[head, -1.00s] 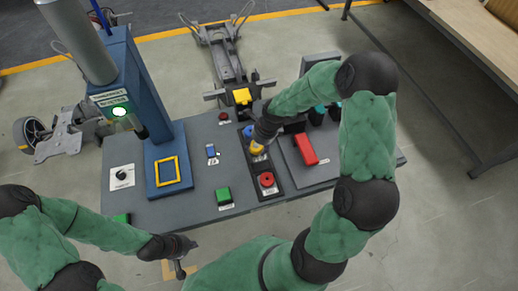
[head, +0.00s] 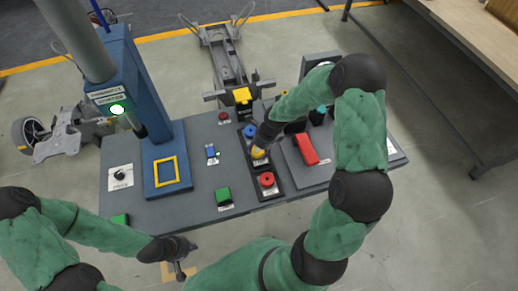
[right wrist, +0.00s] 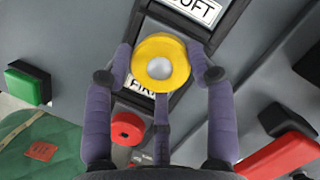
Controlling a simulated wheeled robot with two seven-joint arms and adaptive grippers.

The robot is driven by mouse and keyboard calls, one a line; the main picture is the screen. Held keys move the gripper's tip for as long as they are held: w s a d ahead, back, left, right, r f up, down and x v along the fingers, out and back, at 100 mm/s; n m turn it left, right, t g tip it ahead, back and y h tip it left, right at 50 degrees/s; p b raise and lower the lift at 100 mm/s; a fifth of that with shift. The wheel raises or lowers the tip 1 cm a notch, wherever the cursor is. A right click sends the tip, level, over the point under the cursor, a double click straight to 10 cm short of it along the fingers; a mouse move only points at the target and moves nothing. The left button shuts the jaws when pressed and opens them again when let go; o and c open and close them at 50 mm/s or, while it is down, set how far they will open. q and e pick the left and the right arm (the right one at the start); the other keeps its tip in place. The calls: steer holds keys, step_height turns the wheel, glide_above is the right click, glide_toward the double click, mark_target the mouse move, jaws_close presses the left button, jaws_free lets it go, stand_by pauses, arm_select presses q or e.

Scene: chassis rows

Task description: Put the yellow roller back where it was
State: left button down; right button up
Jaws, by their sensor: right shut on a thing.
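The yellow roller (head: 259,153) is at the middle of the black holder strip (head: 279,191), between a blue roller (head: 250,131) and a red roller (head: 267,179). In the right wrist view the yellow roller (right wrist: 160,62) shows its ring and pale centre end-on. My right gripper (right wrist: 160,72) is shut on it, a finger on each side. My left gripper (head: 187,258) is open and empty in front of the bench.
The grey bench (head: 235,178) also bears a blue press column (head: 150,100) with a yellow frame (head: 167,171), a green block (head: 223,196) and a red block (head: 305,149) right of the strip. A chassis (head: 228,60) stands behind.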

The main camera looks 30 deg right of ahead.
steer(key=o, duration=1.5)
steer(key=shift+c, duration=0.2)
steer(key=shift+r, duration=0.1)
steer(key=shift+r+p, duration=0.55)
steer(key=shift+p, duration=0.05)
steer(key=p+v, duration=0.2)
steer(key=v, duration=0.9)
steer(key=shift+s+d, duration=0.1)
steer(key=shift+s, duration=0.05)
